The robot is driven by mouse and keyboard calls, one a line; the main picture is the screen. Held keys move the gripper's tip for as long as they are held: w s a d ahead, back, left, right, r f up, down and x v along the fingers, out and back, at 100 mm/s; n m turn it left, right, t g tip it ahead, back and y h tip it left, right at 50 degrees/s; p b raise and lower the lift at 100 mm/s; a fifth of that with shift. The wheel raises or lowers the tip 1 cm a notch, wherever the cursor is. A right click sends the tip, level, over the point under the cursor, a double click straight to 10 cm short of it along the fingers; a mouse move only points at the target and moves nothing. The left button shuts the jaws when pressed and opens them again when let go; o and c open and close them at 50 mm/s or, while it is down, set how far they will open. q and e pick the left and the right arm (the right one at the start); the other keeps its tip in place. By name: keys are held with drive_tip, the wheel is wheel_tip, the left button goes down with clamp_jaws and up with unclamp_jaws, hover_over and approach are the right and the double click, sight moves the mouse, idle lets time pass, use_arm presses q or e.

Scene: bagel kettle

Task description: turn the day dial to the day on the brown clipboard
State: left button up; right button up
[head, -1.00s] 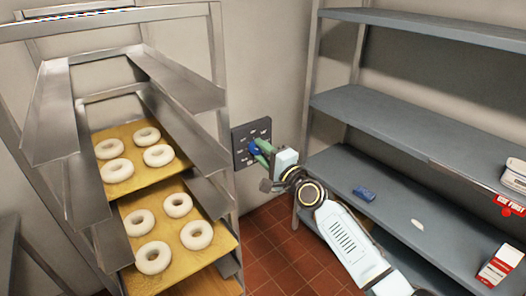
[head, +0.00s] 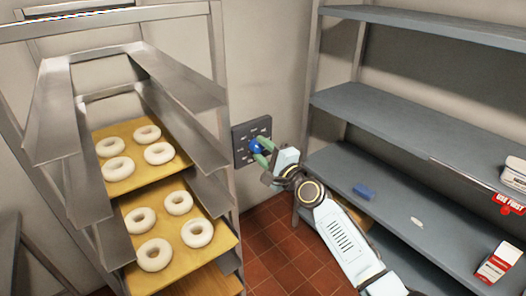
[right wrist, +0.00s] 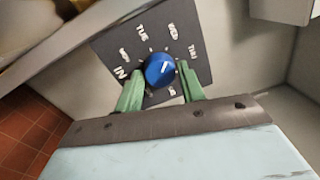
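The blue day dial (head: 255,146) is on a dark wall panel (head: 239,152) between the rack and the shelves. In the right wrist view the dial (right wrist: 160,69) has white day labels around it; TUE, WED and THU are readable. Its white mark points right, roughly toward THU. My right gripper (head: 264,152) is at the panel with its green fingers apart. In the wrist view the fingers (right wrist: 160,78) stand on either side of the dial's near part, with a visible gap on the right. I cannot make out a brown clipboard. My left gripper is out of view.
A metal rack with bagels on yellow boards (head: 150,183) stands close on the left.

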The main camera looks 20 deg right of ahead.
drive_tip(key=o, duration=0.3)
drive_tip(key=v, duration=1.3)
drive_tip(key=shift+s+d, duration=0.1)
drive_tip(key=shift+s, duration=0.1)
drive_tip(key=shift+f, duration=0.1)
